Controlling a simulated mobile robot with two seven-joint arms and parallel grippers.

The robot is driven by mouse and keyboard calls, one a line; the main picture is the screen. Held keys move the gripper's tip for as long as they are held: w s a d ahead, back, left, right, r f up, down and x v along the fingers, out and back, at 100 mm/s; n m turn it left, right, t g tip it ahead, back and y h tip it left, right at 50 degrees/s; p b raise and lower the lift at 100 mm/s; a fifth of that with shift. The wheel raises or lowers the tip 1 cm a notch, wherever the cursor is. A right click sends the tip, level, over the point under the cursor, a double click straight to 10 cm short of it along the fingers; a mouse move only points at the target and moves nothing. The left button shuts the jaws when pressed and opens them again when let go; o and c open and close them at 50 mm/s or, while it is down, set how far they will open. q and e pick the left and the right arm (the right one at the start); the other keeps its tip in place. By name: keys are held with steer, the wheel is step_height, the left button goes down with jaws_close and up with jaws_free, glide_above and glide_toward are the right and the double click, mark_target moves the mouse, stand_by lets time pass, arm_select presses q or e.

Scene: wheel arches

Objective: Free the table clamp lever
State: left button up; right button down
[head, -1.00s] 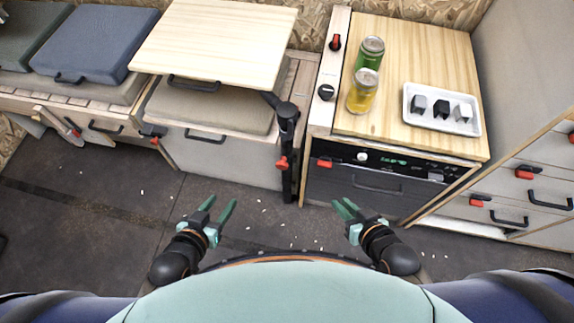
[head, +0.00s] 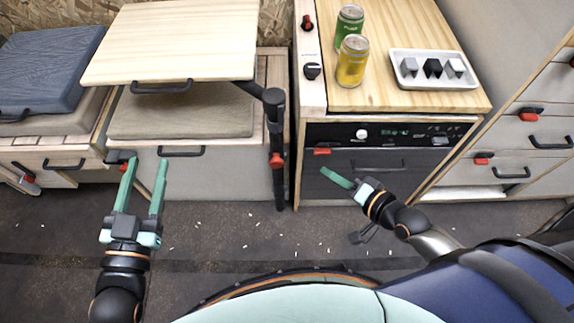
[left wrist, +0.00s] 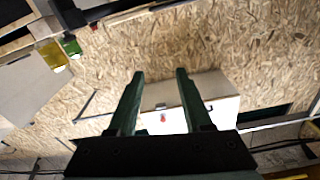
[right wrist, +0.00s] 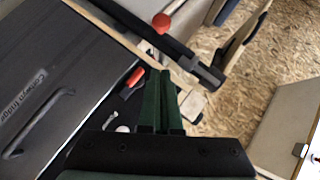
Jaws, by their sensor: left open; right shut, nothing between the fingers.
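The table clamp lever (head: 276,161) is a small red lever on the black table post (head: 278,185), below the hinged arm of the wooden tabletop (head: 185,40). In the right wrist view the red lever (right wrist: 163,22) shows past my fingers, with the dark post beside it. My right gripper (head: 324,171) is shut and empty, right of the lever in the head view and apart from it, over the dark appliance front. Its fingers lie together in the right wrist view (right wrist: 160,75). My left gripper (head: 146,160) is open and empty, left of the post; its fingers are spread in the left wrist view (left wrist: 160,73).
The dark appliance front (head: 375,170) has a red latch (head: 322,151) close to my right gripper. Two cans, a green one (head: 349,22) and a yellow one (head: 352,62), and a white tray (head: 407,82) stand on the worktop. A bench cushion (head: 180,112) lies under the tabletop.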

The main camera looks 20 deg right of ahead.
steer(key=b, duration=0.3)
glide_toward(276, 148)
step_height(276, 148, down, 2)
steer(key=w+d, duration=0.2)
arm_select(q)
steer(key=s+r+m+t+h, duration=0.1)
steer(key=s+r+m+h, duration=0.1)
steer(key=r, duration=0.3)
steer(key=s+d+r+m+t+h+b, duration=0.1)
steer(key=s+r+m+t+h, duration=0.1)
steer(key=r+m+h, duration=0.1)
steer(key=s+r+m+t+h, duration=0.1)
steer(key=s+r+m+h, duration=0.1)
steer(key=r+h, duration=0.3)
step_height(276, 148, up, 3)
steer(key=shift+s+d+f+m+b, duration=0.1)
steer(key=shift+s+d+m+b, duration=0.25)
steer(key=shift+s, duration=0.25)
arm_select(e)
steer(key=a+f, duration=0.2)
steer(key=a, duration=0.1)
steer(key=shift+w+f, duration=0.2)
steer(key=shift+w, duration=0.15)
